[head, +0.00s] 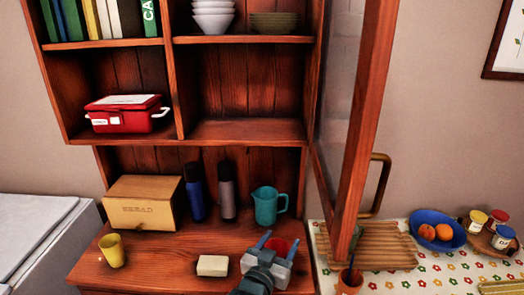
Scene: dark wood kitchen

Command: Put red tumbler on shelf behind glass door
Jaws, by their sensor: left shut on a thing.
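The red tumbler (277,246) shows as a small red patch between the blue fingertips of my left gripper (277,244), which is shut on it. Most of the tumbler is hidden by the gripper body. It is in front of the hutch, over the front of the wooden counter. The glass door (334,95) stands open at the right side of the hutch, swung out toward me, with a brass handle (379,186). The bare shelf (247,130) in the hutch's right column is empty. My right gripper is not in view.
White bowls (212,20) and green bowls (274,22) fill the shelf above. A red box (127,113) sits left. A teal pitcher (268,204), dark bottles (194,190), a bread box (143,203), yellow cup (112,250) and pale block (213,265) stand below.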

